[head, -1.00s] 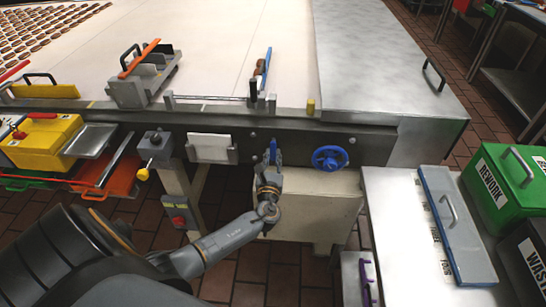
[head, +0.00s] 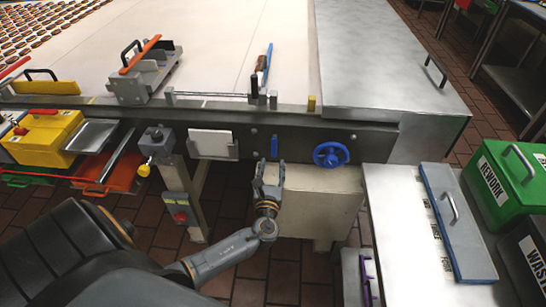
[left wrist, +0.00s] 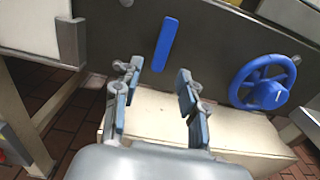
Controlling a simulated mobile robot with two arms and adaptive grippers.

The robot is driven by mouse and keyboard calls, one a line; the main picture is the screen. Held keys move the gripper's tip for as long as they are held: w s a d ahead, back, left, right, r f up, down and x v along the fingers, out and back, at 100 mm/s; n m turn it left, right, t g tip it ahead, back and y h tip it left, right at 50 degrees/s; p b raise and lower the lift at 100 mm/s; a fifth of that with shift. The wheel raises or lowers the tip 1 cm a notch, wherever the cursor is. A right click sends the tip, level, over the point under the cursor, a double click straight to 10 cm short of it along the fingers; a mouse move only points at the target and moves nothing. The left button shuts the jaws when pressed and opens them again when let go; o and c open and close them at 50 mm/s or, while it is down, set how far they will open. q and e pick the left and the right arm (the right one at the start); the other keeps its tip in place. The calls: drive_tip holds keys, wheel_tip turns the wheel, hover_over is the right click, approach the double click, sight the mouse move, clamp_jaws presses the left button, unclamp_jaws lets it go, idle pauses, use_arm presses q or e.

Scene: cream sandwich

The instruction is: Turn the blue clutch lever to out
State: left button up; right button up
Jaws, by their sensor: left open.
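The blue clutch lever (head: 274,146) is a short flat blue bar on the dark side panel of the conveyor. It stands upright in the head view and leans slightly to the right at its top in the left wrist view (left wrist: 165,44). My left gripper (head: 269,166) is open and empty, just below and in front of the lever. In the left wrist view its two fingers (left wrist: 158,80) are spread apart with the lever beyond their tips, and they do not appear to touch it. My right gripper is not in view.
A blue handwheel (head: 331,155) sits right of the lever; it also shows in the left wrist view (left wrist: 263,82). A white plate (head: 210,143) in a holder is to the left. A cream box (head: 318,195) stands below the panel. A grey control box with a yellow knob (head: 157,143) is further left.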

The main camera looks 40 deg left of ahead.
use_arm(q)
drive_tip(key=v, duration=0.6)
drive_tip(key=shift+f, duration=0.1)
idle(0.3)
drive_tip(key=s+d+f+n+g+h, duration=0.1)
drive_tip(key=s+f+n+g+h, duration=0.25)
drive_tip(key=f, duration=0.65)
drive_tip(key=s+f+n+g, duration=0.35)
drive_tip(key=s+f, duration=0.35)
drive_tip(key=f, duration=0.3)
drive_tip(key=s+d+f+n+g+h, duration=0.15)
drive_tip(key=s+f+n, duration=0.3)
drive_tip(key=f, duration=0.55)
drive_tip(key=s+d+f+n+g+h, duration=0.1)
drive_tip(key=s+f+n, duration=0.3)
drive_tip(key=s, duration=0.4)
drive_tip(key=s+d+f+n+g+h, duration=0.1)
drive_tip(key=s+d+f+n+g, duration=0.2)
drive_tip(key=s, duration=0.6)
drive_tip(key=s+d+f+n+g+h, duration=0.2)
drive_tip(key=s+d+f+n, duration=0.2)
drive_tip(key=s+f+n, duration=0.2)
drive_tip(key=s+n, duration=0.2)
drive_tip(key=n, duration=0.1)
drive_tip(key=shift+s+f, duration=0.2)
drive_tip(key=shift+s, duration=0.15)
